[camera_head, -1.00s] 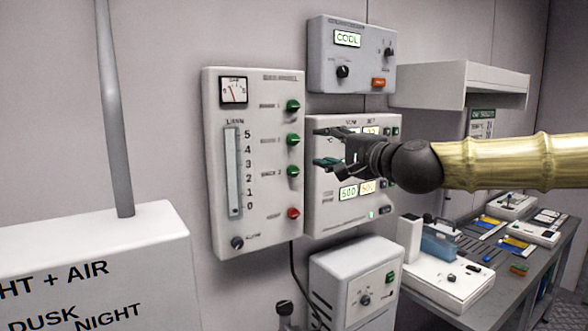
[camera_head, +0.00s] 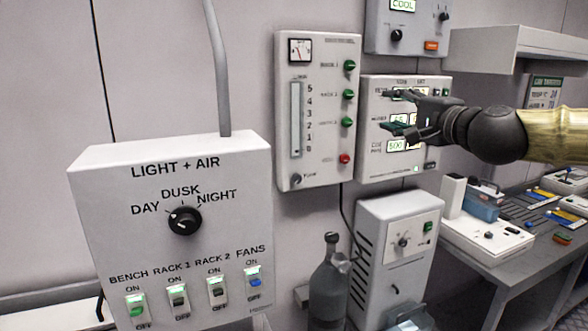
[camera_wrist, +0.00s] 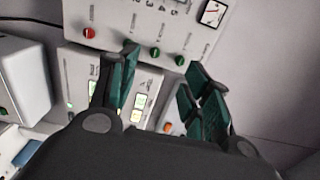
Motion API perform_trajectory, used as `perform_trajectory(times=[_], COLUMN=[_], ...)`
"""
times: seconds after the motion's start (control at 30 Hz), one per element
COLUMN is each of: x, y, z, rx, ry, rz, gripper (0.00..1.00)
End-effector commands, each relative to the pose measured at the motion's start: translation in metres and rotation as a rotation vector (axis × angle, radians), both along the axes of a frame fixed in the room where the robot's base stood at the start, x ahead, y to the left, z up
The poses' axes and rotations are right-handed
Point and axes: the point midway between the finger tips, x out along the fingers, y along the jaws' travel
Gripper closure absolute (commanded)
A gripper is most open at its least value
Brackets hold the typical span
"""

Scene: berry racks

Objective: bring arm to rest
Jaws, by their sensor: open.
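My gripper (camera_head: 396,111) is open and empty, at the end of my arm reaching in from the right in the head view. It is in front of the display panel (camera_head: 374,165), hiding part of its lit readouts; I cannot tell how far it is from the panel. In the wrist view the gripper (camera_wrist: 160,92) shows its green-padded fingers spread apart, with nothing between them. The panel (camera_wrist: 72,75) appears there behind the fingers, tilted in the picture.
The gauge panel (camera_head: 325,130) with green and red buttons hangs left of the gripper. A LIGHT + AIR box (camera_head: 110,175) stands at front left. A grey bottle (camera_head: 328,285), a white unit (camera_head: 385,215) and a bench (camera_head: 500,262) are below. A white shelf (camera_head: 480,52) juts out above.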

Motion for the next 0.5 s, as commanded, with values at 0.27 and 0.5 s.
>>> perform_trajectory(times=[0.27, 0.5], x=[0.013, 0.021], y=[0.016, 0.025], z=[-0.051, -0.112], rx=[-0.066, -0.149], ry=[0.059, 0.125], rz=[0.007, 0.009], gripper=[0.52, 0.52])
